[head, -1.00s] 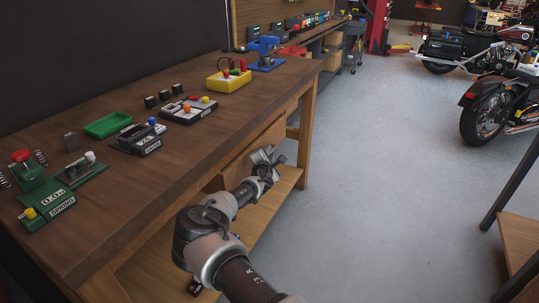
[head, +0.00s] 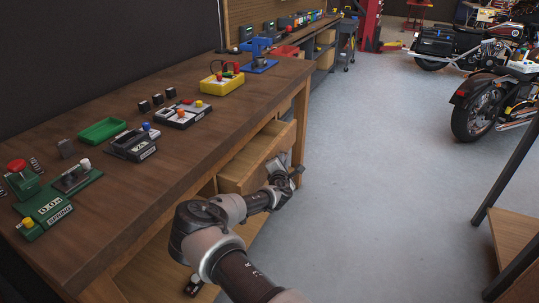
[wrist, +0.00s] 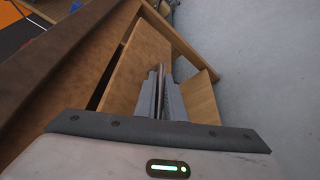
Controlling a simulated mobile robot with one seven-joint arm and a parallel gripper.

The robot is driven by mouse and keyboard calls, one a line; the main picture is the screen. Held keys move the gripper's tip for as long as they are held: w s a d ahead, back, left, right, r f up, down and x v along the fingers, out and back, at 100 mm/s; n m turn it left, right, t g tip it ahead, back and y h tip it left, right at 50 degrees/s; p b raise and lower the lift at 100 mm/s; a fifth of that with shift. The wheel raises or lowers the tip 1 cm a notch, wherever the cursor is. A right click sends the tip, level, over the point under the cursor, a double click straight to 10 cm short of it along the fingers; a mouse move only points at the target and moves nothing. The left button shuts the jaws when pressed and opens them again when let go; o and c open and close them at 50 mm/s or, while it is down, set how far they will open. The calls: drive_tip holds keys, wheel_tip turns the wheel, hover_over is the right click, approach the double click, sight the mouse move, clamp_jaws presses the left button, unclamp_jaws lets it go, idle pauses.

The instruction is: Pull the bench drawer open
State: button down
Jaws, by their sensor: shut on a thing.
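The bench drawer (head: 252,168) is a light wooden box under the bench top, standing partly out from the workbench. In the wrist view its front panel (wrist: 201,97) shows at the right of the fingers. My gripper (head: 284,167) is at the drawer front. In the wrist view my gripper (wrist: 158,92) has its fingers close together at the drawer front, shut on the drawer handle, which the fingers mostly hide.
The workbench (head: 185,147) carries several devices, a green tray (head: 102,130) and a yellow box (head: 222,84) on top. A lower shelf lies under the drawer. A wooden-topped stand (head: 515,235) is at the right. Grey floor between is clear; motorcycles (head: 490,100) stand farther back.

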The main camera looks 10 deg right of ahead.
drive_tip(key=s+d+p, duration=0.1)
drive_tip(key=s+d, duration=0.8)
drive_tip(key=d, duration=0.3)
drive_tip(key=shift+d, duration=0.25)
drive_tip(key=c, duration=2.1)
unclamp_jaws()
drive_tip(key=p+v, duration=0.2)
drive_tip(key=v, duration=1.5)
drive_tip(key=shift+s+a+p, duration=0.2)
drive_tip(key=shift+s+p, duration=0.05)
drive_tip(key=shift+p, duration=0.05)
